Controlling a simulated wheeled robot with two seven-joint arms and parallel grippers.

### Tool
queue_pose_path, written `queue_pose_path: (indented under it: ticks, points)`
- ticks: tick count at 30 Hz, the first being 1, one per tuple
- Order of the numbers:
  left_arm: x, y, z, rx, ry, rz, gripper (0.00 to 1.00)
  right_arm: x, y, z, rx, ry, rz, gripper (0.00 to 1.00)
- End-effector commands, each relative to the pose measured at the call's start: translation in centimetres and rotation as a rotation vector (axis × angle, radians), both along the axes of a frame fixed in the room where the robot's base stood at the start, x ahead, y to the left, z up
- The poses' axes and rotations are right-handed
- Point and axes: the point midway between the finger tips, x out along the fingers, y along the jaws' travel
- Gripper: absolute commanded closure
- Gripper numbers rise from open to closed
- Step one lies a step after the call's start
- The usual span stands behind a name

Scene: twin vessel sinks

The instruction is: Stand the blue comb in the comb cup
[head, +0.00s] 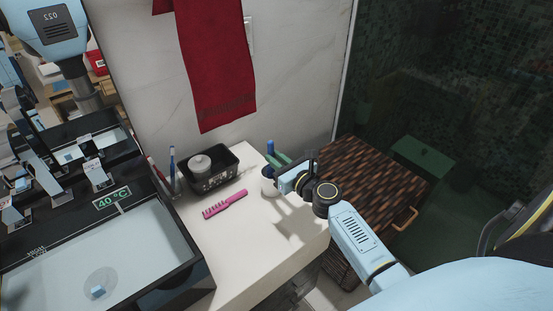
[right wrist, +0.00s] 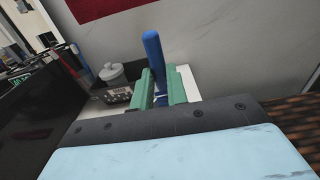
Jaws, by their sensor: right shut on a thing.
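My right gripper (head: 277,161) is over the far right of the white counter, its green fingers shut on the blue comb (head: 270,147). In the right wrist view the comb (right wrist: 153,52) stands nearly upright between the fingers, its blue upper end sticking out above them. My left gripper is not in view.
A pink comb (head: 225,204) lies on the counter. A black tray (head: 222,181) holds a round grey container (head: 200,165). Toothbrushes (head: 172,160) stand beside the tray. A sink (head: 140,250) is at left, a woven hamper (head: 375,178) at right. The front counter is clear.

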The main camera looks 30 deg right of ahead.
Motion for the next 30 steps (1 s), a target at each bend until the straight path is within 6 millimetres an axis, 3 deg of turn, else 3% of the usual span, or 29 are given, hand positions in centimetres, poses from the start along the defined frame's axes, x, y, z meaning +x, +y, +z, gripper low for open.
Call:
queue_pose_path:
  ticks: [11, 12, 17, 26, 30]
  points:
    - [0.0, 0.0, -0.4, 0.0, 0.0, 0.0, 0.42, 0.0, 0.0, -0.4, 0.0, -0.001, -0.001, 1.0]
    - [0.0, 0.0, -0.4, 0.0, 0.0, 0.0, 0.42, 0.0, 0.0, -0.4, 0.0, -0.001, -0.001, 0.81]
    - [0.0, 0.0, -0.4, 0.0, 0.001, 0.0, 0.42, 0.0, 0.0, -0.4, 0.0, -0.001, -0.001, 0.6]
    - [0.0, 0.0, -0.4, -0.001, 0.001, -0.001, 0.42, -0.1, 0.0, -0.5, 0.0, 0.0, -0.001, 0.59]
    - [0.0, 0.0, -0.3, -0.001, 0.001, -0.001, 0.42, -1.3, -0.1, -0.5, 0.001, 0.001, -0.001, 0.59]
